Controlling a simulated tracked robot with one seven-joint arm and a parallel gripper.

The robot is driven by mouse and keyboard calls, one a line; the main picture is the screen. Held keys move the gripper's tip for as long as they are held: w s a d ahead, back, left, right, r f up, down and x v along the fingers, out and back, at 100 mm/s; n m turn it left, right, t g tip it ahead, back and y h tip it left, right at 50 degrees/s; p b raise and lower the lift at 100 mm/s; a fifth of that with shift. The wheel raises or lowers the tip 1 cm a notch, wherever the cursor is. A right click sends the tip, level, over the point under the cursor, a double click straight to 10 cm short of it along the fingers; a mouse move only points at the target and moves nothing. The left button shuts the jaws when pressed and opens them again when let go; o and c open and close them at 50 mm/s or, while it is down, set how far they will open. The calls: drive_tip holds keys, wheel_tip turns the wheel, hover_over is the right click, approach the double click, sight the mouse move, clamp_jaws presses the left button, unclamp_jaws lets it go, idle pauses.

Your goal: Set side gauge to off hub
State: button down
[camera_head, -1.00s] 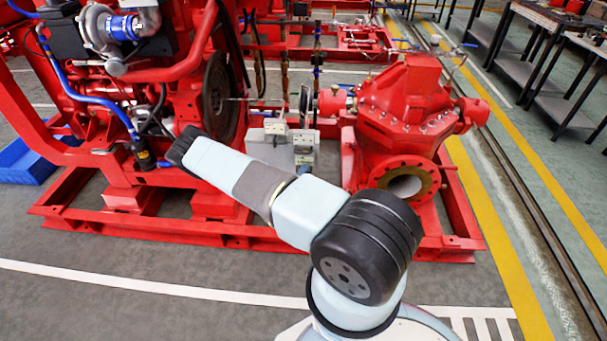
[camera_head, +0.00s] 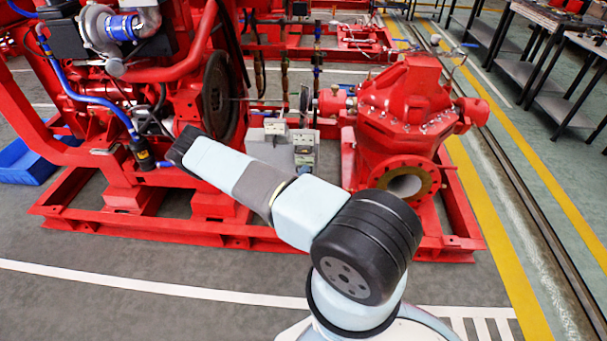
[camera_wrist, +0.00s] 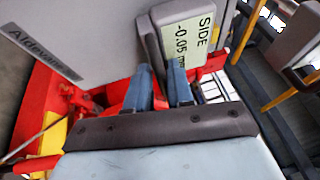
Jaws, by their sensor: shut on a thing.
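In the wrist view, the side gauge (camera_wrist: 188,38) is a grey block with a pale display reading "SIDE -0.05 mm", tilted in the picture. My gripper (camera_wrist: 160,76) has its two blue fingers close together at the gauge's lower edge, shut on it. The fingers hide part of that edge. In the head view, my arm crosses the middle, and I cannot make out my gripper there. A dark hub disc (camera_head: 305,104) sits on the pump's shaft side. I cannot tell whether the gauge touches the hub.
A grey panel (camera_wrist: 65,30) lettered "Aldevane" stands close left in the wrist view. Another grey unit with a display (camera_wrist: 308,50) is at the right. The red pump (camera_head: 405,115) and the engine flywheel (camera_head: 216,95) flank the coupling gap. The front floor is clear.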

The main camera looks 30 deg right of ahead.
drive_tip(key=shift+r, duration=0.15)
drive_tip(key=shift+s+a, duration=0.7)
drive_tip(key=shift+s, duration=0.3)
drive_tip(key=shift+s+a, duration=0.7)
drive_tip(key=shift+s, duration=0.25)
drive_tip(key=c, duration=1.2)
unclamp_jaws()
drive_tip(key=shift+s, duration=0.1)
drive_tip(key=v, duration=1.3)
drive_tip(key=shift+a, duration=0.3)
